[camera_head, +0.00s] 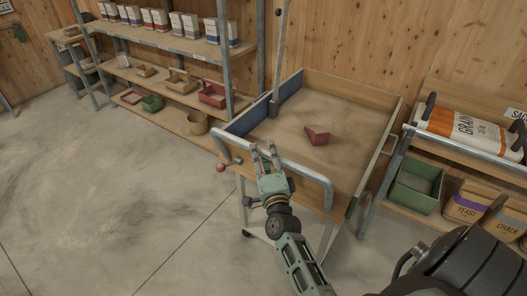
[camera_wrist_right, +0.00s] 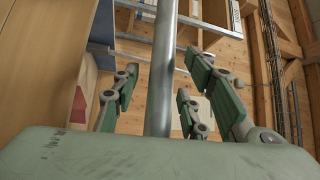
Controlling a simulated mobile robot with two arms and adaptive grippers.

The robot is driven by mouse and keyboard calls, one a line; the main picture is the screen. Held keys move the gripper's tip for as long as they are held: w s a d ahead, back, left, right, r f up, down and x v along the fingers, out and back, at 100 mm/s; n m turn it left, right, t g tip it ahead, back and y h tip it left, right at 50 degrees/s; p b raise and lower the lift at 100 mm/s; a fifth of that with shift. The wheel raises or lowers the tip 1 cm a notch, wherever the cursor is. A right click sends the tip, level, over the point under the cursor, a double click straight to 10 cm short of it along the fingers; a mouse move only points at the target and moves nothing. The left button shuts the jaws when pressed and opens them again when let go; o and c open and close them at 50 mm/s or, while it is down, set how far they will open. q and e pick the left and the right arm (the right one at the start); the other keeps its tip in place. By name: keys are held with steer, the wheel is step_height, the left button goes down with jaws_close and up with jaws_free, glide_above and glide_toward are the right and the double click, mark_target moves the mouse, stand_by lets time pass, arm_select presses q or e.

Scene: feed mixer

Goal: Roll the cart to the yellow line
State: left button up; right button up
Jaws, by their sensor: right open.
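The cart (camera_head: 350,112) is a wooden tray on a metal frame, with a grey tube handle (camera_head: 308,174) along its near side. My right gripper (camera_head: 264,150) is at the handle, near its middle. In the right wrist view, the handle tube (camera_wrist_right: 162,75) runs between the spread fingers of my right gripper (camera_wrist_right: 158,88). The fingers stand apart on both sides of the tube, and I cannot tell whether they touch it. A red angular piece (camera_head: 316,137) lies on the cart's tray. No yellow line shows in either view. My left gripper is not in view.
A shelf rack (camera_head: 193,46) with bags and wooden boxes stands behind the cart at left. A rack with a grain sack (camera_head: 460,128) and a green bin (camera_head: 416,185) stands close at right. Concrete floor (camera_head: 110,190) lies clear at left and in front.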

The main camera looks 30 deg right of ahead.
steer(key=shift+w+d+r, duration=0.1)
steer(key=shift+w+d, duration=0.05)
steer(key=shift+w, duration=0.35)
jaws_close()
stand_by(0.3)
